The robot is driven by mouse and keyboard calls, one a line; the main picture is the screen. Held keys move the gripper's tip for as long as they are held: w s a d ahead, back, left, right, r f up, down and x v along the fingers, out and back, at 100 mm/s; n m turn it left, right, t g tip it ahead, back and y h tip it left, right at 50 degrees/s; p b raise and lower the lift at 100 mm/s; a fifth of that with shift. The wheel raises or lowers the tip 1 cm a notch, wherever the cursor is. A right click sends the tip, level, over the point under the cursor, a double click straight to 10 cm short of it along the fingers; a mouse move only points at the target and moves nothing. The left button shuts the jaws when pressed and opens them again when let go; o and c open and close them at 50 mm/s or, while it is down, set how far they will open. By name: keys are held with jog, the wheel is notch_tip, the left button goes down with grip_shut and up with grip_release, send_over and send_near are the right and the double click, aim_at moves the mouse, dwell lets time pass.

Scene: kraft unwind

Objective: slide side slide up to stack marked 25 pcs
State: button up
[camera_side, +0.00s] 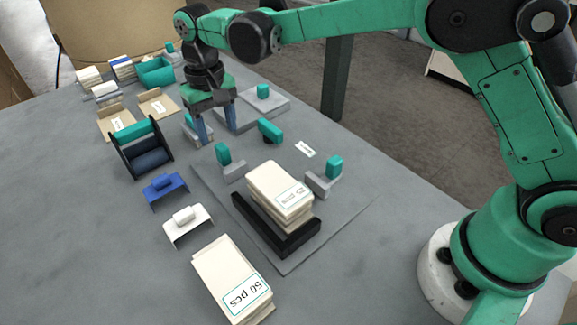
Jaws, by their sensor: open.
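A cream stack (281,185) with a printed label sits against a black corner stop (262,230) on a grey plate (290,262). The label's count is too small to read surely. A grey slide with a teal knob (223,154) stands left of the stack, apart from it. A similar slide with a teal knob (334,167) stands at its right, close to it. A teal knob on a dark base (270,131) stands behind the stack. My gripper (217,133) points down with its blue fingers spread, behind and left of the left slide, holding nothing visible.
A stack marked 50 pcs (232,282) lies in front. A white holder (188,223), a blue holder (166,189) and a dark roller stand (145,150) line the left. A teal bin (155,72) is at the back. The table's left front is clear.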

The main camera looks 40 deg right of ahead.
aim_at(221, 146)
jog(key=shift+f, duration=2.65)
